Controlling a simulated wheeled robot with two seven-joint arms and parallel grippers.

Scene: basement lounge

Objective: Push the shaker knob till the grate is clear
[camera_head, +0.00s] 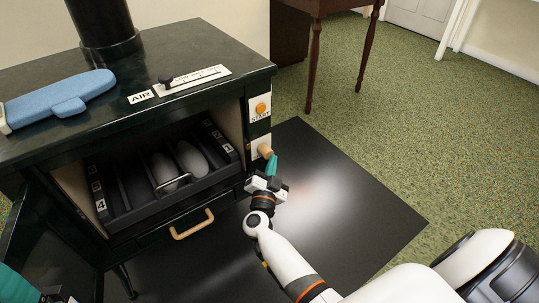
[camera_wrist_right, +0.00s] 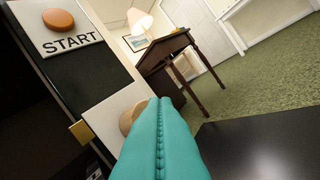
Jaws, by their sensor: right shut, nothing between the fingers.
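The wooden shaker knob (camera_head: 264,151) sticks out of a white plate on the stove's right front, below the START button (camera_head: 261,108). My right gripper (camera_head: 272,166) is shut and empty, its teal fingertips just at the knob. In the right wrist view the closed fingers (camera_wrist_right: 160,110) overlap the knob (camera_wrist_right: 127,121); I cannot tell whether they touch it. The dark slatted grate (camera_head: 119,194) lies in the open firebox, with two grey-white rounded lumps (camera_head: 190,158) on its far part. My left gripper (camera_head: 14,286) shows only partly at the lower left corner.
The stove top (camera_head: 225,72) carries a blue padded object (camera_head: 60,98) and an AIR slider (camera_head: 166,80). A drawer handle (camera_head: 192,224) juts out below the firebox. A black floor plate (camera_head: 350,215) lies clear to the right. A wooden table (camera_head: 313,60) stands behind.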

